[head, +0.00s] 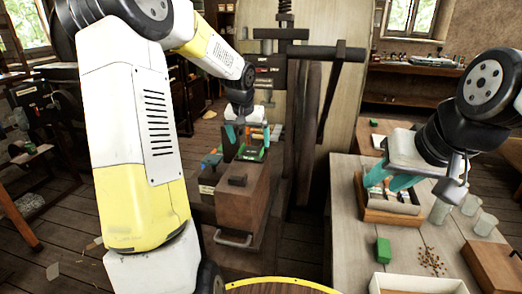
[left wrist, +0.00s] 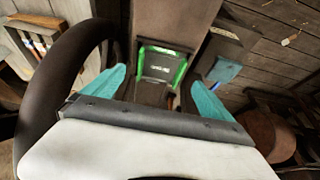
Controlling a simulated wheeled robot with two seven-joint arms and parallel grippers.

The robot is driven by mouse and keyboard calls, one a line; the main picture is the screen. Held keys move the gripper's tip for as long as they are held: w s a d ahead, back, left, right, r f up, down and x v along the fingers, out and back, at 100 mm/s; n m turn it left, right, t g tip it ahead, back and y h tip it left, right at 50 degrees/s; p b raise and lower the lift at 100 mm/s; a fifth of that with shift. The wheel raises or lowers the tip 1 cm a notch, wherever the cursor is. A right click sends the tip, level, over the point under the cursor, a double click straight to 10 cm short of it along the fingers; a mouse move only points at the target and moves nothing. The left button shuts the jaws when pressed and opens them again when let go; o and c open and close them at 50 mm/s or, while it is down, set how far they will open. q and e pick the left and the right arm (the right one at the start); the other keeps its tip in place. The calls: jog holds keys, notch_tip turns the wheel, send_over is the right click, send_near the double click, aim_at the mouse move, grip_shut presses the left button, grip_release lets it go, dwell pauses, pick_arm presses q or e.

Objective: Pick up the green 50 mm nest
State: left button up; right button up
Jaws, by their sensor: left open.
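A dark block with bright green edges (head: 250,154), which looks like the green nest, sits at the press on top of the brown housing. In the left wrist view the nest (left wrist: 164,66) shows a dark face with small pale lettering between two green side strips. My left gripper (head: 251,138) is open above it. Its teal fingers (left wrist: 160,92) are spread to either side of the nest, and I see no clear contact. My right gripper (head: 390,178) hangs over a wooden tray on the right table; I cannot tell how far its fingers are apart.
The press (head: 324,95), with its dark upright and lever, stands just right of my left gripper. The wooden tray (head: 392,216) holds small items. A green block (head: 383,250), several glass jars and a white box (head: 418,284) are on the right table (head: 345,235).

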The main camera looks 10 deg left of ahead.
aim_at(252, 151)
pick_arm(q)
jog(key=x, duration=0.4)
jog(key=shift+w+f, duration=0.2)
jog(key=shift+f, duration=0.05)
jog(key=c, duration=1.8)
jog(key=shift+r, duration=0.1)
jog(key=shift+c, duration=0.9)
jog(key=shift+r, duration=0.1)
